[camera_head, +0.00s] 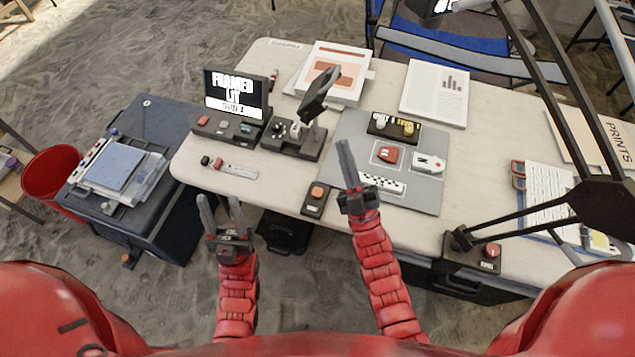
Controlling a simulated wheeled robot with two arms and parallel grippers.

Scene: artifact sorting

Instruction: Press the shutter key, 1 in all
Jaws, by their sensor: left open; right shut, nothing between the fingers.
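Several keys could be the shutter key, and their labels are too small to read. A small dark box (314,208) with an orange round button (317,191) sits at the table's front edge. A dark console (226,130) under a lit screen (236,91) carries a red key (203,120) and a teal key (246,128). My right gripper (343,147) is shut and empty, above the grey mat's left part, right of the orange button and apart from it. My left gripper (220,202) is open and empty, in front of the table's front edge, left of the orange button.
The grey mat (430,192) holds a red piece (387,154), a white piece (428,162) and a checkered strip (382,182). A tilted dark device (320,92) stands left of it. A black lamp arm (540,70) crosses the right side, near a red knob (492,250).

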